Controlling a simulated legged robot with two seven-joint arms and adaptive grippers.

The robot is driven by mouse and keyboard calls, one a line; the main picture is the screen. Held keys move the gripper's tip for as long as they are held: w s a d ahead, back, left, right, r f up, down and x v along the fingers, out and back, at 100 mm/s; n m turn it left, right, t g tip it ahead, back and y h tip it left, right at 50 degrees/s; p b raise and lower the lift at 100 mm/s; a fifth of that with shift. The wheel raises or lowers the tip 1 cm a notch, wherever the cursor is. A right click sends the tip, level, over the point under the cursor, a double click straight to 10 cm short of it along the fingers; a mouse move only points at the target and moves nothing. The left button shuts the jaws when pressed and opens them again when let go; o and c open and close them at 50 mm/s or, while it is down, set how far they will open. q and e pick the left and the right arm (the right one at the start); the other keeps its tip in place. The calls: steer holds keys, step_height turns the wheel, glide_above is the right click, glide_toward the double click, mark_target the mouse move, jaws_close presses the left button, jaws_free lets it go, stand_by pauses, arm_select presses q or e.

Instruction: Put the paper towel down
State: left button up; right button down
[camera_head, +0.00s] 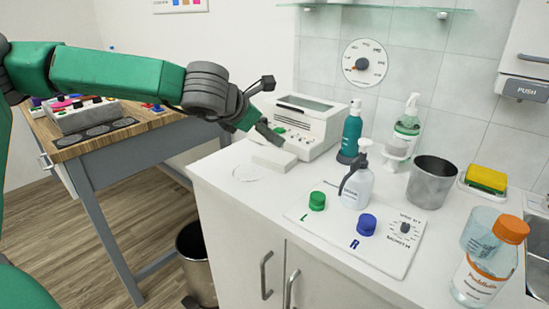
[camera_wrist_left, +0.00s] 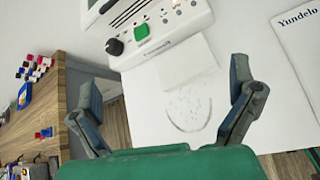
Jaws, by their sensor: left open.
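A white, flat, folded-looking piece, which looks like the paper towel (camera_head: 274,158), lies on the white counter (camera_head: 232,190) in front of a white device (camera_head: 310,123). In the left wrist view the pale paper towel (camera_wrist_left: 178,58) lies beside the device, ahead of my open fingers. My left gripper (camera_head: 266,131) is above the counter near the towel and the device. It also shows in the wrist view (camera_wrist_left: 165,82), with its fingers wide apart and nothing between them. My right gripper is not in view.
A clear round dish (camera_wrist_left: 188,108) lies beside the towel. A teal bottle (camera_head: 352,131), white pump bottle (camera_head: 357,187), metal cup (camera_head: 431,182) and knob panel (camera_head: 388,250) stand to the right. A wooden table (camera_head: 130,130) is left, across a gap with a bin (camera_head: 197,262).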

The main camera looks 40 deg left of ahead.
arm_select(q)
steer(key=s+f+n+g+h, duration=0.1)
steer(key=s+f+n+g, duration=0.1)
steer(key=s+n, duration=0.15)
steer(key=n+b, duration=0.1)
steer(key=b, duration=0.1)
glide_toward(274, 155)
steer(key=x, duration=0.4)
steer(key=shift+w, duration=0.2)
steer(key=shift+w+f, duration=0.4)
steer(key=b+x, duration=0.1)
steer(key=x, duration=0.3)
steer(key=shift+a+f, duration=0.1)
steer(key=shift+f, duration=0.2)
steer(key=shift+w+f+b, duration=0.2)
steer(key=shift+w+b, duration=0.15)
steer(key=shift+r, duration=0.1)
steer(key=c, duration=0.4)
